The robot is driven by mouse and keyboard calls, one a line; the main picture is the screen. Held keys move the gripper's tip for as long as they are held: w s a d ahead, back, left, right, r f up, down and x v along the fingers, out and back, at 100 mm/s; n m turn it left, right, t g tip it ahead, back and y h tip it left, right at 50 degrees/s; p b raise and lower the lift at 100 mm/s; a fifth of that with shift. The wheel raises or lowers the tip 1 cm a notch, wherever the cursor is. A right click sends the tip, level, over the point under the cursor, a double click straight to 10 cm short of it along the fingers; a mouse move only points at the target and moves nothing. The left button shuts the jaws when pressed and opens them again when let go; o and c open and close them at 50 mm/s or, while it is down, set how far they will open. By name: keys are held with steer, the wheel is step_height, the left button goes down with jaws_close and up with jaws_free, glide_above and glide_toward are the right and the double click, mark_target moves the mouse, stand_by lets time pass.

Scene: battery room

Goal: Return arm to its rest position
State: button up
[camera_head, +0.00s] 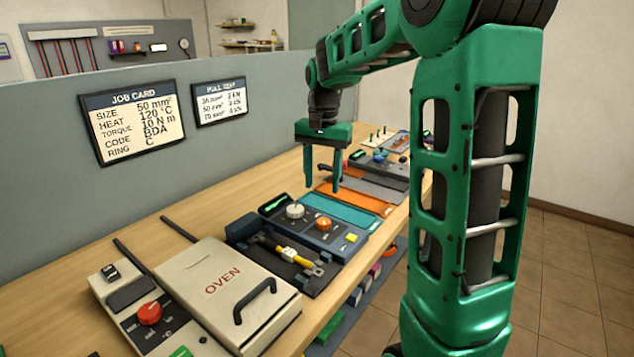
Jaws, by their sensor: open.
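My arm is green with dark joints; it rises at the right of the head view and bends over the workbench. My gripper (322,170) points straight down above the bench, with two green fingers apart and nothing between them. It hangs over the area of the teal panel (340,212) and the orange panel (362,199). Whether the fingertips touch anything below cannot be told, but they appear clear of the bench things.
The bench holds a cream oven (215,287) with a black handle, a control box with a red knob (149,313), a dark fixture with a yellow-banded piece (288,254), and a knob panel (312,228). A grey partition (50,200) carries a job card (133,121). Tiled floor (570,270) lies right.

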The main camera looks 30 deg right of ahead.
steer(key=s+f+n, duration=0.2)
steer(key=s+f, duration=0.1)
steer(key=s, duration=1.2)
steer(key=s+a+f+n, duration=0.1)
steer(key=s+f+n, duration=0.1)
steer(key=s, duration=1.3)
steer(key=shift+a+f+n, duration=0.3)
steer(key=shift+f, duration=0.5)
steer(key=shift+w+f, duration=0.25)
steer(key=shift+w, duration=0.35)
